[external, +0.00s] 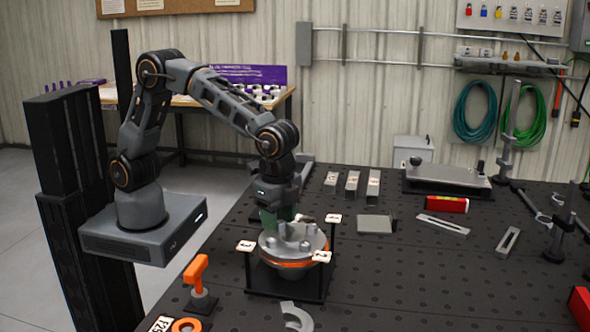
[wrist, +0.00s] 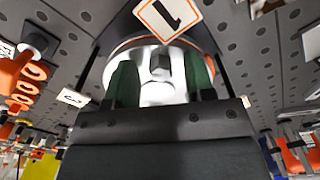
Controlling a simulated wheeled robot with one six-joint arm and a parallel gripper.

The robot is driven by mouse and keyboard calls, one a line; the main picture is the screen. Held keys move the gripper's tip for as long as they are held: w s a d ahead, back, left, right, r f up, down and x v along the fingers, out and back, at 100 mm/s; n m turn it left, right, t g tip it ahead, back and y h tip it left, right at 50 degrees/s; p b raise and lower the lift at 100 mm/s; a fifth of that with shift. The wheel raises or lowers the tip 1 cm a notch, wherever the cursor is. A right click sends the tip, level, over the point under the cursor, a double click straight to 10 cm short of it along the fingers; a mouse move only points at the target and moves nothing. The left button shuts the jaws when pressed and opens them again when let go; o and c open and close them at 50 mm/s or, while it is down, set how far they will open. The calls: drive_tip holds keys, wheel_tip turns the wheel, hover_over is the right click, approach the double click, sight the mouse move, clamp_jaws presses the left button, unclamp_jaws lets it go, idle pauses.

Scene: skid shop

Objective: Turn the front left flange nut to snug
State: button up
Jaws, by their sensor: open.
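The round metal flange (external: 293,262) with an orange band sits on a dark stand (external: 262,280) on the table, several studs or nuts standing on its top. My gripper (external: 280,217) points down over its back left part. In the wrist view my gripper (wrist: 161,78) has two green fingers apart, with pale metal of the flange (wrist: 165,92) between and beyond them. A dark nut or stud end (wrist: 160,62) shows between the fingers; I cannot tell whether they touch it. Which nut is the front left one is unclear, as is how tight it sits.
Numbered tags stand around the flange, one marked 1 (wrist: 165,16). An orange-handled tool (external: 196,271) stands at the left table edge. A grey curved piece (external: 297,316) lies in front. Metal bars and a red cylinder (external: 441,203) lie to the right; the tabletop between is partly clear.

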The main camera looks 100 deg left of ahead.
drive_tip(key=shift+f, duration=0.15)
clamp_jaws()
idle(0.4)
drive_tip(key=shift+m, duration=0.4)
drive_tip(key=m, duration=0.5)
drive_tip(key=shift+w+a+m, duration=0.1)
drive_tip(key=shift+m, duration=0.3)
drive_tip(key=m, duration=0.5)
drive_tip(key=shift+w, duration=0.15)
drive_tip(key=shift+m, duration=0.3)
unclamp_jaws()
